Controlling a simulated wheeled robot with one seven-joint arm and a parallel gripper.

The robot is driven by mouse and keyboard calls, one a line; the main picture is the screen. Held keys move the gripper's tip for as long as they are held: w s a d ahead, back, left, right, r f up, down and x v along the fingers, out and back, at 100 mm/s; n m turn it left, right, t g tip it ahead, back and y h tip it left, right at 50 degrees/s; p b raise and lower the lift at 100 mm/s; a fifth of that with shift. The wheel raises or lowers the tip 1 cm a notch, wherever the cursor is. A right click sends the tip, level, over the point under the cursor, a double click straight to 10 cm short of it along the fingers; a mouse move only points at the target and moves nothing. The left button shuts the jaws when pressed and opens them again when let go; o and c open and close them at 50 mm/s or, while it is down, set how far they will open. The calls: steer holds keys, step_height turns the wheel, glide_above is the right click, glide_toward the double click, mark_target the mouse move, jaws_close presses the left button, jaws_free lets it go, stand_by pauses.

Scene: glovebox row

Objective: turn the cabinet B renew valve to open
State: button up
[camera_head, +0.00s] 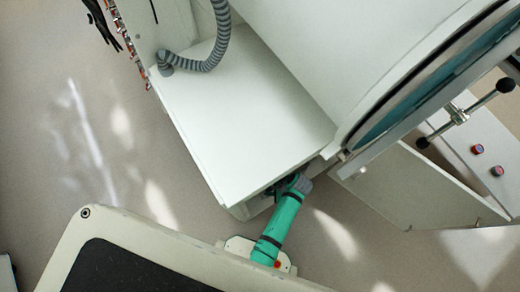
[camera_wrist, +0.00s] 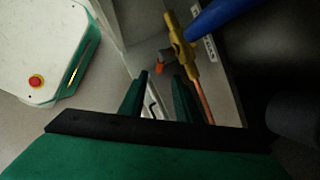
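In the wrist view, a brass valve (camera_wrist: 179,42) with a blue lever handle (camera_wrist: 215,16) is ahead of and slightly right of my gripper. A copper pipe (camera_wrist: 201,100) runs down from it. A small label (camera_wrist: 210,47) beside it is too small to read, so I cannot tell which cabinet it names. My gripper (camera_wrist: 160,82) shows two green fingers apart with nothing between them. It appears short of the valve, with the lever beyond the right finger. In the head view my arm reaches under the white cabinet's edge, and the gripper and valve are hidden.
A small orange part (camera_wrist: 160,67) is close ahead of the fingertips, left of the brass body. In the head view a white cabinet top (camera_head: 250,110) overhangs my arm. An open white door panel (camera_head: 405,190) stands to the right. Floor (camera_head: 110,130) at left is clear.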

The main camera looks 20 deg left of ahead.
steer(key=x, duration=1)
steer(key=shift+f, duration=0.15)
steer(key=shift+c, duration=0.2)
jaws_close()
